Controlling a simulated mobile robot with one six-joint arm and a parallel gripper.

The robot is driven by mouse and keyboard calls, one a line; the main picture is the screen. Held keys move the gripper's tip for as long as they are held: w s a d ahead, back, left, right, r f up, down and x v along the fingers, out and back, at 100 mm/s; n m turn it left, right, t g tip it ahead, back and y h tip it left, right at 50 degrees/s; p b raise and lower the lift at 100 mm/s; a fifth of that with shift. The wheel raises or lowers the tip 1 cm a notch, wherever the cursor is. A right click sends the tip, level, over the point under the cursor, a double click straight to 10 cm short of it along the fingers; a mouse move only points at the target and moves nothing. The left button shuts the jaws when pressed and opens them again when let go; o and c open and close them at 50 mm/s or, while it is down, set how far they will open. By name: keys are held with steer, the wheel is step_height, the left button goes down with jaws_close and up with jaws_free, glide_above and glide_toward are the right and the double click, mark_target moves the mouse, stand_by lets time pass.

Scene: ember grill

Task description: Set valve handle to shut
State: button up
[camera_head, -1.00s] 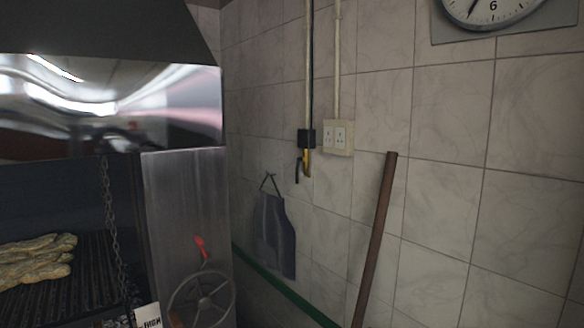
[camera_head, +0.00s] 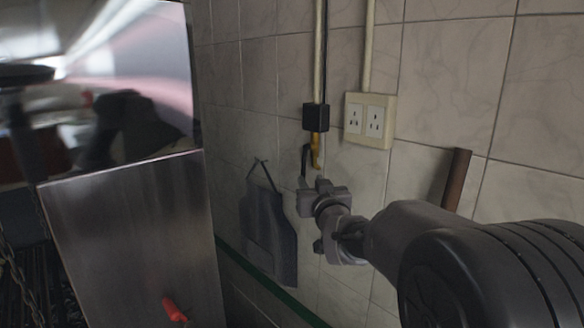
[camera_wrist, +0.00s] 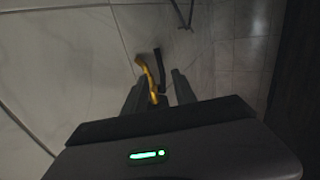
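A yellow fitting (camera_head: 316,148) hangs below a black box on the wall pipe. A dark, bent, handle-like piece (camera_head: 305,160) hangs beside it, to its left. In the wrist view the yellow piece (camera_wrist: 147,72) and the dark piece (camera_wrist: 159,66) show ahead of and between my fingers. My gripper (camera_head: 318,188) is just below the fitting in the head view. In the wrist view my gripper (camera_wrist: 159,82) has its fingers apart, with no grip on either piece visible. I cannot tell the exact gap to the dark piece.
A double socket (camera_head: 368,120) is right of the pipe. A dark apron (camera_head: 268,232) hangs on the tiled wall at lower left. A brown pole (camera_head: 456,180) leans behind my arm.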

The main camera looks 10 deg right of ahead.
mark_target(304, 170)
steer(key=w, duration=0.6)
steer(key=w+p, duration=0.1)
steer(key=w, duration=0.2)
steer(key=shift+w+a, duration=0.25)
steer(key=shift+w, duration=0.15)
steer(key=shift+c, duration=0.4)
jaws_close()
stand_by(0.4)
